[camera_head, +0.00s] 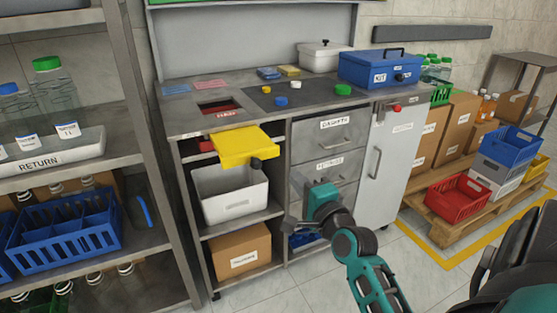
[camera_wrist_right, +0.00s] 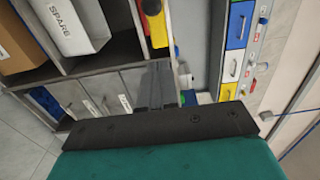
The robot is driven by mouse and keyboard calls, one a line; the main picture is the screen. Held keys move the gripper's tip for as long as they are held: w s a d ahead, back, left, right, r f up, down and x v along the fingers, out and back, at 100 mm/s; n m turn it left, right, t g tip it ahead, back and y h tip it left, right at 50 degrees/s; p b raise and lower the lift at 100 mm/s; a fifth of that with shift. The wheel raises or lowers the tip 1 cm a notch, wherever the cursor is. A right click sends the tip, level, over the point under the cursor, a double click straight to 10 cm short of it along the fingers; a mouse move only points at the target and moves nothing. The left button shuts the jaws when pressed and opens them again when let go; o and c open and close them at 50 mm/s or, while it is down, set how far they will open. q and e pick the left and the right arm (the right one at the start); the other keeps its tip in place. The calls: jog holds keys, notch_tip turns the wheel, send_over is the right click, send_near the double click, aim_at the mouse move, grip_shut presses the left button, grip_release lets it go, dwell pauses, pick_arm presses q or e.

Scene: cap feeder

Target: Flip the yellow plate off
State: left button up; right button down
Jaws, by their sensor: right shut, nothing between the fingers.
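The yellow plate (camera_head: 238,146) sticks out flat from the front of the workbench, above the white bin, with a dark knob (camera_head: 256,163) at its front right corner. Part of the yellow plate also shows at the top of the right wrist view (camera_wrist_right: 158,32). My right gripper (camera_head: 299,181) is in front of the drawers, lower than the plate and to its right, apart from it. Its fingers (camera_wrist_right: 157,72) are shut and empty. My left gripper is out of view.
The workbench top (camera_head: 185,122) holds several coloured caps and a red-lined opening (camera_head: 220,108) behind the plate. A white bin (camera_head: 230,197) sits on the shelf below. Drawers (camera_head: 332,139) stand to the right. A metal rack (camera_head: 150,130) stands on the left.

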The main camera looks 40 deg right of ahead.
aim_at(273, 153)
pick_arm(q)
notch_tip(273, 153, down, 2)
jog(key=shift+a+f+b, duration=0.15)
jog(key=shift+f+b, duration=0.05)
jog(key=shift+b, duration=0.8)
pick_arm(e)
jog(key=x, duration=1)
jog(key=shift+w, duration=0.35)
jog(key=shift+w, duration=0.1)
